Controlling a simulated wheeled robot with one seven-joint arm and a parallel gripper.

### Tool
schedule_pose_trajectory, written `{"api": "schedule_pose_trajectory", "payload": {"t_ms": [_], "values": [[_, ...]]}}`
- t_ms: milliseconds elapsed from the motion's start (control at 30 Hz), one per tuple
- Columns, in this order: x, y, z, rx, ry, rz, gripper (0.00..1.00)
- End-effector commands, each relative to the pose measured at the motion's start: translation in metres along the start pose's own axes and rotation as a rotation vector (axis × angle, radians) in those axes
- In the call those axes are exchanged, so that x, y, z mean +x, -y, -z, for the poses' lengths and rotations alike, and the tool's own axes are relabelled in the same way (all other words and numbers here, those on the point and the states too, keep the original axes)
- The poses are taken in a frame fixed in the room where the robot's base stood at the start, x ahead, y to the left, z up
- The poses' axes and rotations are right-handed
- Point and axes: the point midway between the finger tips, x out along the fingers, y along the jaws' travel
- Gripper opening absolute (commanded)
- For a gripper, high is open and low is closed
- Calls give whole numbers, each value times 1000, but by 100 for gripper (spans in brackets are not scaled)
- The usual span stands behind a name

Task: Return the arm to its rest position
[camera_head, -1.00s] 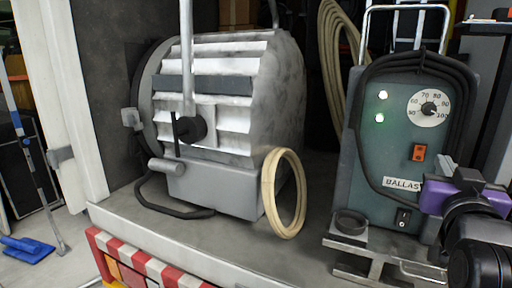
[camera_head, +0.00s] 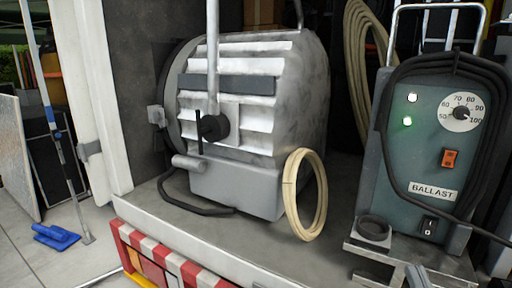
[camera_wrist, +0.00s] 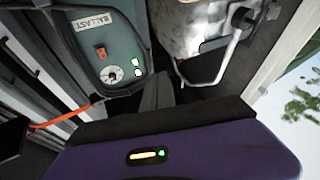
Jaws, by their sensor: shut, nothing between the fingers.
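My arm and gripper are out of the head view. In the wrist view a purple part of my own arm with a small yellow and green light fills the bottom, with a dark strip along its upper edge. The wrist view shows the scene turned over, with the green ballast box (camera_wrist: 100,50) at the upper left. In the head view the ballast box (camera_head: 432,145) stands upright at the right, its dial and switches facing me and green lights lit.
A large grey lamp (camera_head: 240,120) stands on the truck bed (camera_head: 165,208), with a cream cable coil (camera_head: 305,195) leaning against it. A metal bracket (camera_head: 375,255) with a ring lies before the ballast.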

Motion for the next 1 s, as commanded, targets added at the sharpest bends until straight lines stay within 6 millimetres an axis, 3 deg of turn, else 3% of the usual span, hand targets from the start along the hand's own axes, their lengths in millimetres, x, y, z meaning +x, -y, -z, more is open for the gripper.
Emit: {"api": "schedule_pose_trajectory", "payload": {"t_ms": [33,200,700,833,1000], "values": [[-20,7,-11,9,26,23,0],[-81,26,-34,50,96,83,0],[-266,50,-73,164,454,173,0],[-300,52,-79,169,546,183,0],[-318,51,-81,167,597,188,0]]}}
